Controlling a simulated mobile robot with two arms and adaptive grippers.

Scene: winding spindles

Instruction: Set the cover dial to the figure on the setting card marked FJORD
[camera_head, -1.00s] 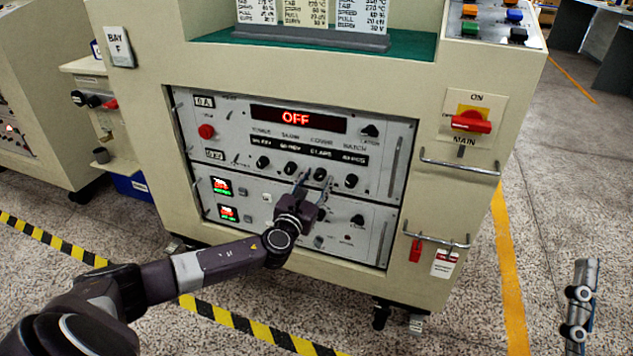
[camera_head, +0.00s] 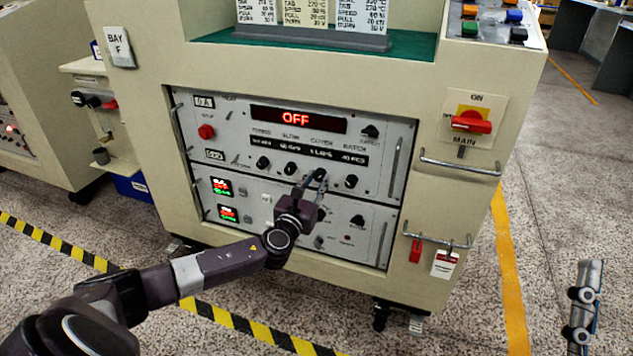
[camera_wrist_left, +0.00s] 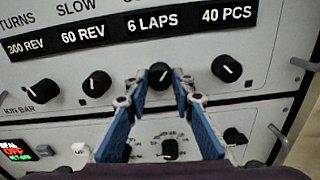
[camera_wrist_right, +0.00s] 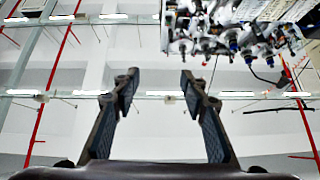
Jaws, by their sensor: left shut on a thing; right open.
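The cover dial (camera_wrist_left: 160,75) is a black knob with a white pointer line, below the black readout strip (camera_head: 308,151); its window reads "6 LAPS" in the left wrist view. My left gripper (camera_head: 315,176) is shut on this knob; its blue-padded fingers (camera_wrist_left: 160,86) stand on either side of it. The setting cards (camera_head: 308,14) stand in a grey holder on the green shelf, cut off at the top, so their names do not show. My right gripper (camera_wrist_right: 163,85) is open and empty, turned towards the ceiling.
Neighbouring knobs stand close by: one to the left (camera_wrist_left: 97,83) and one to the right (camera_wrist_left: 227,68). The upper panel display (camera_head: 297,119) reads OFF. A red main switch (camera_head: 471,122) and metal handles are on the cabinet's right. A lower panel with more knobs lies beneath.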

